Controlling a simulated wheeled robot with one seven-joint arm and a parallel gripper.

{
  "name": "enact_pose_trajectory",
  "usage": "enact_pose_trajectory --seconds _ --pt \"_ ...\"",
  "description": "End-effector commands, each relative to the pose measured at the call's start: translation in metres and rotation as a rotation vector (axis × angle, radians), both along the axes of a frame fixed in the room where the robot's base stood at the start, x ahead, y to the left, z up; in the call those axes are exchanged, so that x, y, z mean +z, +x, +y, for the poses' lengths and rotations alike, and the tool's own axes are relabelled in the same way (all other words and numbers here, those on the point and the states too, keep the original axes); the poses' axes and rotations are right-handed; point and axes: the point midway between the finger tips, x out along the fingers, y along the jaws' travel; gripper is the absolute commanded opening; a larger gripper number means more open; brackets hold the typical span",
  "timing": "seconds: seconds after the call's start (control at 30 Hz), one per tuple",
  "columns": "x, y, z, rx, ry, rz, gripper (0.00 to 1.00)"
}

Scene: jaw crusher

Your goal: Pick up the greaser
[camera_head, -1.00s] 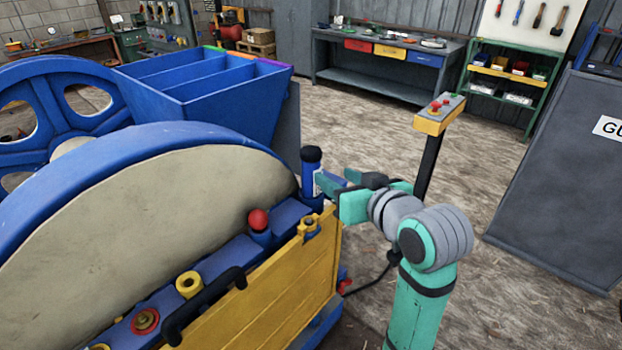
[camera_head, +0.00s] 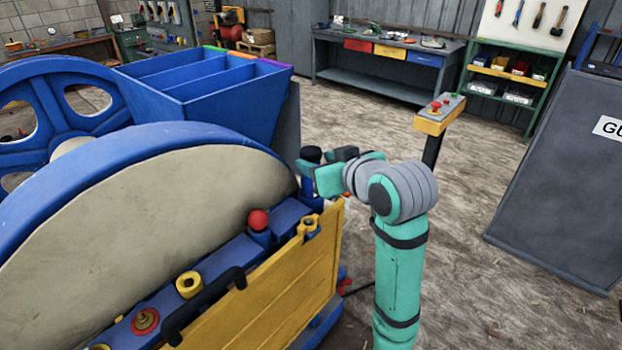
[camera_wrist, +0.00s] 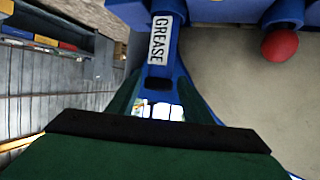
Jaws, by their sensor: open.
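The greaser (camera_head: 311,154) is a blue cylinder with a black cap, standing upright at the far right end of the blue ledge beside the big wheel. In the wrist view it shows a white label reading GREASE (camera_wrist: 160,40). My gripper (camera_head: 312,175) is at the greaser's upper part, just below the cap, and hides some of its body. In the wrist view my open fingers (camera_wrist: 157,98) lie to either side of the greaser's near end. I cannot tell whether either finger touches it.
A red ball-topped part (camera_head: 258,220) stands on the ledge close to the greaser. A yellow panel (camera_head: 270,290) with a black handle (camera_head: 203,305) fronts the ledge. The large wheel (camera_head: 150,220) rises behind. A control post (camera_head: 440,113) stands to the right, with open floor around it.

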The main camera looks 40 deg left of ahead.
Motion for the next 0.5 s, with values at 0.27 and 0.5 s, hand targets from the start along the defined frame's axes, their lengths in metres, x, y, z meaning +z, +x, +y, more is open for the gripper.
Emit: enact_pose_trajectory --seconds 0.27,0.5 --pt "-0.014 0.016 0.031 0.001 -0.001 0.002 0.45" --pt "-0.015 0.018 0.035 0.0 -0.001 0.0 0.45"
